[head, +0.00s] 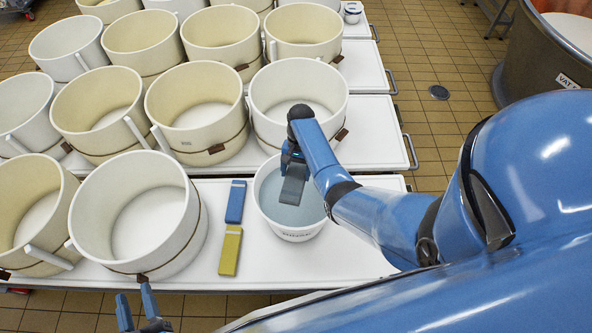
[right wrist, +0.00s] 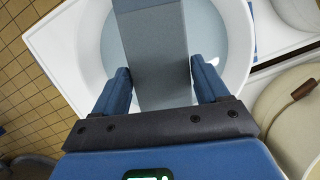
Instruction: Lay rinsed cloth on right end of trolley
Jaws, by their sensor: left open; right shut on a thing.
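My right gripper (head: 292,166) is shut on a grey folded cloth (head: 293,190) and holds it over the white rinse bucket (head: 293,234). The right wrist view shows the cloth (right wrist: 160,60) hanging between my fingers above pale water. I cannot tell whether its lower end touches the water. The bucket stands on the white front trolley (head: 358,254); the trolley's right end is bare, partly hidden behind my right arm. My left gripper (head: 138,312) is open and empty at the bottom edge, in front of the trolley.
A blue cloth (head: 236,201) and a yellow cloth (head: 230,250) lie left of the bucket. A large cream hoop mould (head: 140,220) stands further left. Several more moulds fill the trolleys behind. A copper vat (head: 540,60) stands at the far right on tiled floor.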

